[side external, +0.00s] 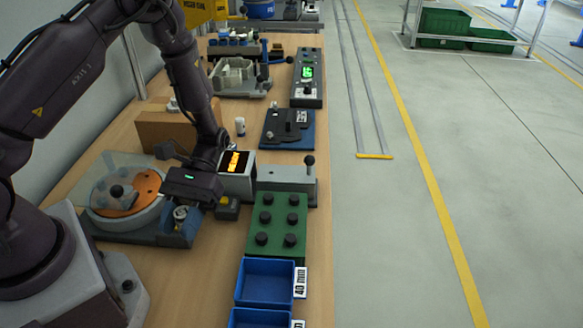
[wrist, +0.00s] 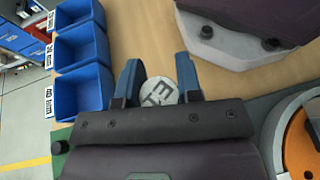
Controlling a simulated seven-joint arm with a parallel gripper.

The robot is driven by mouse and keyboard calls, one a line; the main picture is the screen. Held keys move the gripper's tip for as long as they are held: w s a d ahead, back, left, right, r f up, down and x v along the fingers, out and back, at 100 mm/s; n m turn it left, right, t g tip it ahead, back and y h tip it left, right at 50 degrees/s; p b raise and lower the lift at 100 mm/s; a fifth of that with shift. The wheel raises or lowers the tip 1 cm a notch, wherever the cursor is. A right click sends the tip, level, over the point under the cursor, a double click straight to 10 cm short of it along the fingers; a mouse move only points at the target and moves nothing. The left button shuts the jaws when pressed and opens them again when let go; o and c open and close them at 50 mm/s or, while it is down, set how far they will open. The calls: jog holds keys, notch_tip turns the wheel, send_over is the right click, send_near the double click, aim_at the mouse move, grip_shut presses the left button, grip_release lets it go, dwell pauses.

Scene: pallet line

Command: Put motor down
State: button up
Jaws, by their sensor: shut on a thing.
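In the side view my gripper (side external: 188,208) is low beside the turntable, and the small metallic motor (side external: 181,213) shows partly below the dark gripper body. It is over or close to the front right corner of the turntable's grey-blue base (side external: 150,236). I cannot tell whether the motor touches the surface below it.
The turntable with an orange disc (side external: 145,187) is just left of my gripper. A green plate with black knobs (side external: 278,222) and blue bins (side external: 263,277) stand along the bench's right edge. A grey box with a lever (side external: 288,180) is behind. Bare wood (side external: 200,275) lies in front.

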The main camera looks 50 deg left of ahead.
jog(key=w+a+r+n+t+h, duration=0.15)
jog(key=w+a+n+t, duration=0.35)
jog(key=w+n+t, duration=0.6)
jog(key=w+a+r+n+t+h, duration=0.1)
jog(key=w+a+n+t+h, duration=0.4)
jog(key=w, duration=1)
jog(key=w+f+n+t+y, duration=0.1)
jog(key=w+f, duration=0.1)
jog(key=w, duration=0.1)
jog(key=w+f+n+t+y, duration=0.1)
jog(key=w+f+t+y, duration=0.1)
jog(key=w, duration=0.1)
jog(key=w+d+f+n+t+y, duration=0.1)
jog(key=w+f+n+y, duration=0.1)
jog(key=w, duration=0.1)
jog(key=shift+d+f+t, duration=0.1)
jog(key=shift+f+t, duration=0.2)
jog(key=shift+f, duration=2.2)
jog(key=shift+f, duration=0.1)
jog(key=o, duration=0.9)
jog(key=shift+o, duration=0.2)
